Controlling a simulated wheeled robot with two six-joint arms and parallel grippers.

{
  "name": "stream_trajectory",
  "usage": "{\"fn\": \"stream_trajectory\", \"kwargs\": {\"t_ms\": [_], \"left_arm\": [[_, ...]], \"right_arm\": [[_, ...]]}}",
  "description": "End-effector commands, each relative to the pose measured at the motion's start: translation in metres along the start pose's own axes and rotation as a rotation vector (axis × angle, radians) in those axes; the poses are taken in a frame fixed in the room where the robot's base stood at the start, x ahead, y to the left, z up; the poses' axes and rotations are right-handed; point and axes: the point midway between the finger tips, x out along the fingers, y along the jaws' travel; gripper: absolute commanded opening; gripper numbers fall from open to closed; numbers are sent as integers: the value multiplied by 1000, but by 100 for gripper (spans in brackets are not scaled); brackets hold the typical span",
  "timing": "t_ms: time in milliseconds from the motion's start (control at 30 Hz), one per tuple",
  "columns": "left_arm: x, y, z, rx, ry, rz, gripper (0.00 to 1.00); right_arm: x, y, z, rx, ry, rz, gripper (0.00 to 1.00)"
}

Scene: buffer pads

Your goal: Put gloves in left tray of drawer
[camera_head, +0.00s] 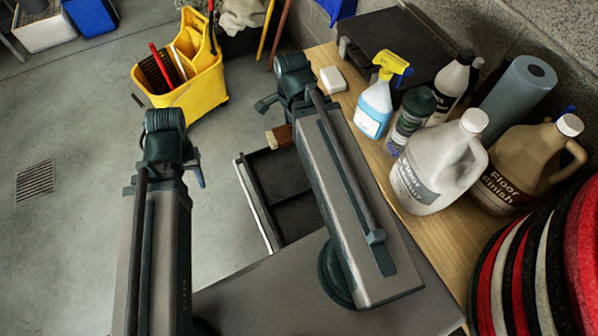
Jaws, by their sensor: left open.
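The drawer (256,204) stands open between my two arms, with a dark interior and a light front edge. A crosswise divider shows inside it, and my right arm covers its right part. I cannot make out any gloves. My left gripper (196,174) shows only in small part beside the left arm's upper joint, left of the drawer and apart from it; it is open. My right gripper is hidden behind its arm, around the small dark part (266,104) above the drawer; its jaws cannot be made out.
A wooden worktop (435,235) on the right bears a spray bottle (374,108), a white jug (437,165), a tan jug (527,160), a blue roll (518,98) and a black case (400,48). Round pads (540,265) stand at lower right. A yellow mop bucket (200,90) stands on open floor.

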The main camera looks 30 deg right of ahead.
Motion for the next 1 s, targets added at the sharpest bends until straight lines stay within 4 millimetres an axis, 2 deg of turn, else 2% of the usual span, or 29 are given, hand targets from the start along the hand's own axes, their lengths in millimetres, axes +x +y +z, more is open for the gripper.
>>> {"fn": "stream_trajectory", "kwargs": {"t_ms": [33,200,800,1000], "left_arm": [[20,2,-1,0,0,0,51],[75,7,-4,0,0,0,51],[261,25,-15,0,0,0,51],[317,30,-19,0,0,0,51]], "right_arm": [[20,-6,-1,0,0,0,16],[75,-25,-8,-5,0,0,16],[262,-94,-35,-28,0,0,16],[319,-115,-44,-35,0,0,16]]}}
